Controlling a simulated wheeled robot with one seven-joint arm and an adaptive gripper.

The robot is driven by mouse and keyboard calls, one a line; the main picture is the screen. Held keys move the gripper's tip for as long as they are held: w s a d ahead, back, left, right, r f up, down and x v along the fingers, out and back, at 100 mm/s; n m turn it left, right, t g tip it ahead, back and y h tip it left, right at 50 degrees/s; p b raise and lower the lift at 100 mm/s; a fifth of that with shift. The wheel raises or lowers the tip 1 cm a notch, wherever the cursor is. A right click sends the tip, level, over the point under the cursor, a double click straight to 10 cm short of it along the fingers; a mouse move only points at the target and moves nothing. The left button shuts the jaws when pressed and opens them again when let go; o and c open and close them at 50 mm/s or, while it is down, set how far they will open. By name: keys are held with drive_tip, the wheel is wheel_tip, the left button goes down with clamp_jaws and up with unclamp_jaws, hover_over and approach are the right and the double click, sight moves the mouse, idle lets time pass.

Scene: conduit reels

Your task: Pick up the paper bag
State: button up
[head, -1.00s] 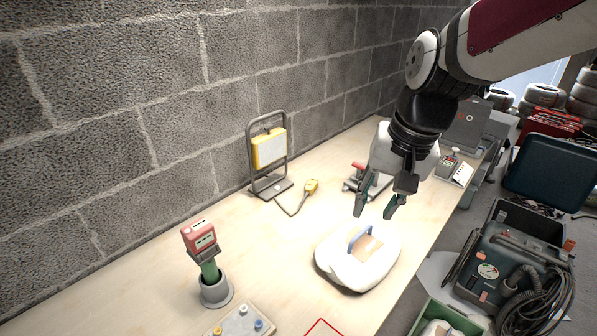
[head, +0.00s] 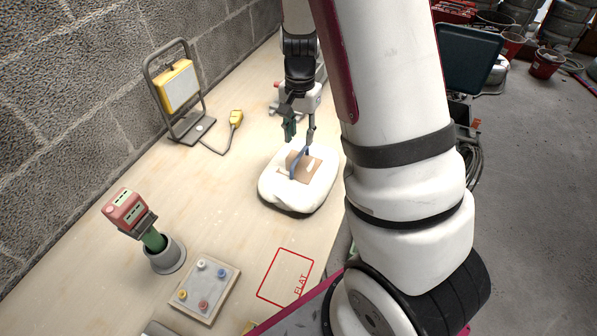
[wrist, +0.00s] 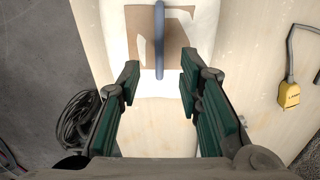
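The bag (head: 278,190) is a plump white sack with a brown patch on top and a blue handle (head: 294,163) standing up from it. It lies flat on the wooden bench. My gripper (head: 300,134) is open and empty, just above the bag's far side and close to the handle. In the wrist view the bag (wrist: 203,30) fills the top middle. The handle (wrist: 159,45) runs lengthwise between the lines of the two open fingers (wrist: 158,82), mostly ahead of their tips. I cannot tell whether a finger touches the bag.
A yellow work lamp (head: 177,88) with a corded yellow piece (head: 236,118) stands by the wall. A red-headed tool (head: 128,209) in a grey cup (head: 165,256), a knob board (head: 205,289) and a red-outlined FLAT area (head: 286,276) are nearer. Bench around the bag is clear.

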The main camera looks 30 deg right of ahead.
sight(300, 154)
wheel_tip(300, 154, down, 8)
drive_tip(key=shift+s+a+f, duration=0.1)
drive_tip(key=shift+f, duration=0.05)
idle(0.4)
drive_tip(key=shift+c, duration=0.4)
clamp_jaws()
